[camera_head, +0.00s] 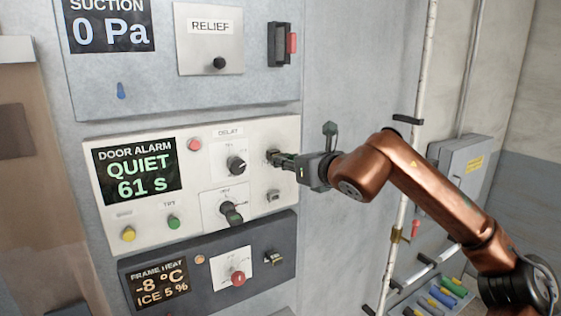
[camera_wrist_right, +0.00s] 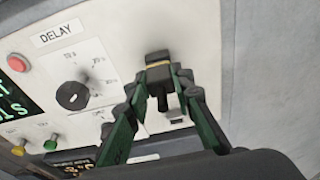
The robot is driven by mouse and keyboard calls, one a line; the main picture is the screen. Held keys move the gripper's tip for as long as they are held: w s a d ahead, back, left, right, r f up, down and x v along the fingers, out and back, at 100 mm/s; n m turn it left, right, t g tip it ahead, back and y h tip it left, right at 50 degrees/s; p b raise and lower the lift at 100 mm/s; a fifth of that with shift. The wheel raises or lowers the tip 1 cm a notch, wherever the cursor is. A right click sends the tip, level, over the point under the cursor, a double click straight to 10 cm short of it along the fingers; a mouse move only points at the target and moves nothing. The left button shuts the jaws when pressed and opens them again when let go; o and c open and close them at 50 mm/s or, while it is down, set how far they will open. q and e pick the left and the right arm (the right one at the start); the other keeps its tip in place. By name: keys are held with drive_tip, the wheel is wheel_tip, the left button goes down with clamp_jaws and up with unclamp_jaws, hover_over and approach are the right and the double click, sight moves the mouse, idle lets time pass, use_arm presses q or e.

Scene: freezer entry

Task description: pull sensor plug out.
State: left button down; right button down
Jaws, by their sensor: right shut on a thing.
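The white door alarm panel (camera_head: 110,220) is on the wall, with its display reading QUIET 61 s. My right gripper (camera_head: 277,158) is at the panel's upper right, to the right of the DELAY dial (camera_head: 237,165). In the right wrist view, its green-sided fingers (camera_wrist_right: 165,78) are shut on a small dark plug (camera_wrist_right: 158,60), taken as the sensor plug. The plug is at the panel face. The fingers partly hide it, and I cannot tell how deep it sits. My left gripper is not in view.
A small grey fitting (camera_head: 273,196) is just below the gripper. A lower knob (camera_head: 231,212) and the dark frame heat panel (camera_head: 180,300) are below. The relief panel (camera_head: 210,55) is above. A white vertical pipe (camera_head: 412,140) and a grey box (camera_head: 458,165) are at right.

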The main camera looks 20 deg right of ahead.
drive_tip(key=shift+s+b, duration=0.2)
drive_tip(key=shift+b, duration=0.15)
drive_tip(key=shift+s+d+r, duration=0.1)
drive_tip(key=shift+s, duration=0.15)
drive_tip(key=shift+w, duration=0.1)
drive_tip(key=shift+s+b, duration=0.45)
drive_tip(key=shift+b, duration=0.3)
idle(0.6)
drive_tip(key=shift+s+d, duration=0.1)
drive_tip(key=shift+s, duration=0.05)
idle(0.3)
drive_tip(key=shift+f+b+v, duration=0.2)
drive_tip(key=shift+b+v, duration=0.2)
drive_tip(key=shift+v, duration=0.5)
drive_tip(key=shift+f+b+v, duration=0.15)
drive_tip(key=shift+b+v, duration=0.3)
drive_tip(key=shift+v, duration=0.4)
drive_tip(key=shift+f+b+v, duration=0.2)
drive_tip(key=shift+b+v, duration=0.2)
drive_tip(key=shift+v, duration=0.5)
